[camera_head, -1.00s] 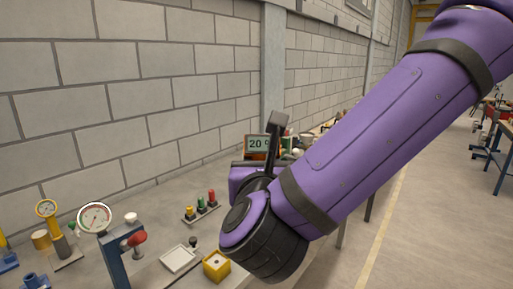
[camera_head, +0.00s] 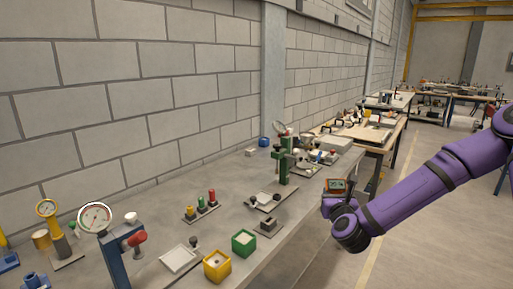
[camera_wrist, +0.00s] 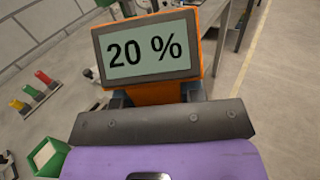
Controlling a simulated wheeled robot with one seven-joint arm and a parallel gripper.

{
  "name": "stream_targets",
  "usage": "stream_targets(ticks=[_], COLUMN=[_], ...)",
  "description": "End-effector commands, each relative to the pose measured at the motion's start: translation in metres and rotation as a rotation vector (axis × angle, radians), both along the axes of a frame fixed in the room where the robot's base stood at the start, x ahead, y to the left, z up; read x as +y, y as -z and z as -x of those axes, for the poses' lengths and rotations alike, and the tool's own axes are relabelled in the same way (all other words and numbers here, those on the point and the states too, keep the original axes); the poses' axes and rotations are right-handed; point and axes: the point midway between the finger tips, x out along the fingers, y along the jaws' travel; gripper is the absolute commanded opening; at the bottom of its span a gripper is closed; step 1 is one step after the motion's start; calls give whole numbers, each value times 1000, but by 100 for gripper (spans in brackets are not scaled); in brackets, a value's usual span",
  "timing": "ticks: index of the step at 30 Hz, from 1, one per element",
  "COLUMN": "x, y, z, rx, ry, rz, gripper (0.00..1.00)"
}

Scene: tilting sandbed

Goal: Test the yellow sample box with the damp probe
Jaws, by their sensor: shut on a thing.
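The yellow sample box (camera_head: 217,266) sits on the grey bench at the lower middle of the head view, with sandy or pale stuff inside. It does not show in the wrist view. My gripper (camera_wrist: 155,98) is shut on the damp probe (camera_wrist: 149,88), an orange case with a grey-green display that reads "20 %". In the head view the probe (camera_head: 338,187) is held up past the bench's right edge, far to the right of the yellow box and apart from it. The probe's lower end is hidden.
A green box (camera_head: 244,243) stands beside the yellow one. A white tray (camera_head: 180,259) and a rack with yellow, green and red pieces (camera_head: 202,207) are to the left. A gauge on a blue post (camera_head: 118,262) stands at front left. A green stand (camera_head: 284,165) is farther back.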

Motion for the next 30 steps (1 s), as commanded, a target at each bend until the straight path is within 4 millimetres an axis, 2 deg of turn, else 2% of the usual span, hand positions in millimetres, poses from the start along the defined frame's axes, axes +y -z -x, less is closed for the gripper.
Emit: stream_targets(ticks=[1,6,12,18,30], x=[-13,-43,-62,-67,-67], y=[19,69,105,115,114], z=[-2,-1,6,9,9], rx=[7,5,1,-1,-2], ry=[0,-19,-41,-49,-49], rz=[-3,-2,-1,0,0], gripper=[19,19,19,19,19])
